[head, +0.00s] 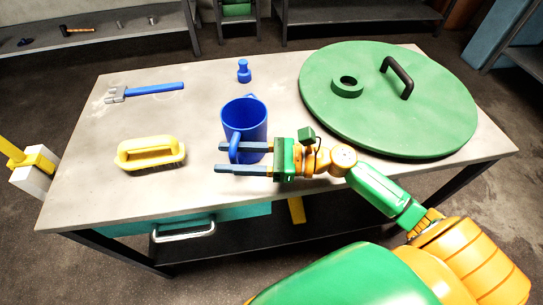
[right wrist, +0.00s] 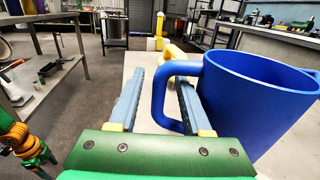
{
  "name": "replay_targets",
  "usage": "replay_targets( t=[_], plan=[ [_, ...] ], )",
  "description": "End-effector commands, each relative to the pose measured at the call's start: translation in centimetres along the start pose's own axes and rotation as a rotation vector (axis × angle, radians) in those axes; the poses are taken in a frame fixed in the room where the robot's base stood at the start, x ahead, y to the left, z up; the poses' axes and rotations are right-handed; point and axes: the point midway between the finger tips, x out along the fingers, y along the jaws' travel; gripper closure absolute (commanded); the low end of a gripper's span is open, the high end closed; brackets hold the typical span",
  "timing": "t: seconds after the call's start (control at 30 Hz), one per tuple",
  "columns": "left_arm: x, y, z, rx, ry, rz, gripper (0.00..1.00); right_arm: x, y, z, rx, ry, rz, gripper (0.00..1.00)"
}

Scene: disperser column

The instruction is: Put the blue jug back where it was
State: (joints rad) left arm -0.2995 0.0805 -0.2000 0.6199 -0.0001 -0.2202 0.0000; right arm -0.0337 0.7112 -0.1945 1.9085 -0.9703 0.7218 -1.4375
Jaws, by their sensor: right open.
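The blue jug (head: 244,122) stands upright on the grey table (head: 215,180), near its middle, its handle toward the front. My right gripper (head: 231,157) comes in from the right at the jug's front, fingers pointing left. It is open, with its fingers on either side of the handle. In the right wrist view, the jug (right wrist: 265,95) is at the right and its handle (right wrist: 160,95) rises between the two fingers (right wrist: 158,100). I cannot tell whether a finger touches the handle. My left gripper is not in view.
A yellow brush (head: 150,152) lies left of the jug. A large green disc lid (head: 400,120) with a black handle covers the right side. The front left of the tabletop is clear.

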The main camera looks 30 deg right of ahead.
Motion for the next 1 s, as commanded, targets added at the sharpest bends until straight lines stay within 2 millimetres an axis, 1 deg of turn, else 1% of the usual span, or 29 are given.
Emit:
replay_targets(
  t=[0.03,0.2,0.3,0.43,0.5,0.6,0.93,1.0],
  plan=[
    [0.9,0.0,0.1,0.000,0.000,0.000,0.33,-1.1,0.1,-0.7,-0.001,0.006,0.002,0.51],
    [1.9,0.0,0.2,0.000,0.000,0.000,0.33,-5.1,0.0,-0.6,0.002,0.004,0.000,0.51],
    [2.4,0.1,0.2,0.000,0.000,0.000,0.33,-7.1,0.1,-0.4,-0.001,0.004,0.002,0.51],
    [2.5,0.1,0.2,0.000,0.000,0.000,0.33,-9.0,0.0,-0.3,0.000,0.002,0.000,0.51],
    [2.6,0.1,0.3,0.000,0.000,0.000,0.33,-9.5,0.0,-0.2,-0.002,0.002,0.001,0.51],
    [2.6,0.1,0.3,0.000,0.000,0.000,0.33,-9.8,0.0,-0.1,-0.002,0.001,0.002,0.51],
    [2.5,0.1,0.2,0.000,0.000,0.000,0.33,-9.7,0.0,0.0,-0.002,0.001,0.002,0.51],
    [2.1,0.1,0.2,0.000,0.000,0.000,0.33,-9.7,0.0,0.4,-0.003,0.001,0.002,0.51]
  ],
)
